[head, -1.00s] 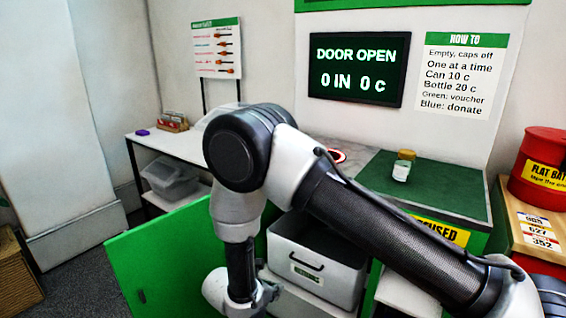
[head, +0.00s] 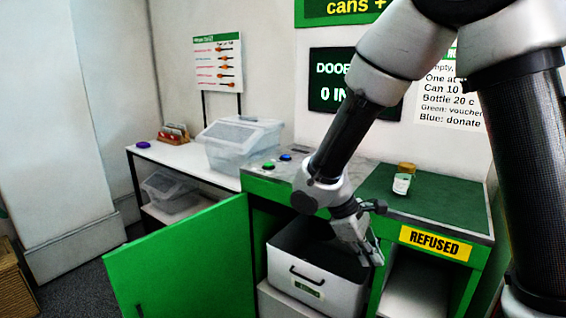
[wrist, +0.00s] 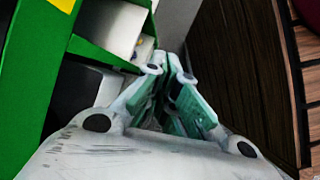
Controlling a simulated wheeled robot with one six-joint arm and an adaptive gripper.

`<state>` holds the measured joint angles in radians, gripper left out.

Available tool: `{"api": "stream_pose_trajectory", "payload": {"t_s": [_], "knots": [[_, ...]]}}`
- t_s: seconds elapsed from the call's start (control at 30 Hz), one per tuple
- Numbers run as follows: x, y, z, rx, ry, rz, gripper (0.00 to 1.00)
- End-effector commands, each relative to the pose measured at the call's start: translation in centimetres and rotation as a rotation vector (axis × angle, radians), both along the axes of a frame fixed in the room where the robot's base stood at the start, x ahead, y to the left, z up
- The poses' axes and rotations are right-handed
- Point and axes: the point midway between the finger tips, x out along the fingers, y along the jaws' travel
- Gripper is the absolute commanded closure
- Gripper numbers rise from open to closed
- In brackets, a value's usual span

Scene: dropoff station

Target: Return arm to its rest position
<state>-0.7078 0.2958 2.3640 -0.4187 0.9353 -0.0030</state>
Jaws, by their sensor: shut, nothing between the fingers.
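My arm rises from the gripper to the upper right and covers part of the wall screen and notice.
The green cabinet door (head: 190,262) stands open at the left. A small jar (head: 402,180) stands on the green counter top (head: 445,205). A clear lidded box (head: 238,145) sits on the white table (head: 180,160). A REFUSED label (head: 436,243) marks the compartment at right.

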Motion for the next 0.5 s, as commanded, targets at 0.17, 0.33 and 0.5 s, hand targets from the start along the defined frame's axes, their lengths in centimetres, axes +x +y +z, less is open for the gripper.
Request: {"api": "stream_pose_trajectory", "payload": {"t_s": [0.17,0.33,0.5], "knots": [[-3.5,-4.8,5.9,0.194,-0.102,-0.324,1.0],[-7.0,-8.2,10.1,0.38,-0.225,-0.584,1.0],[-9.9,-11.3,13.7,0.539,-0.397,-0.775,1.0]]}}
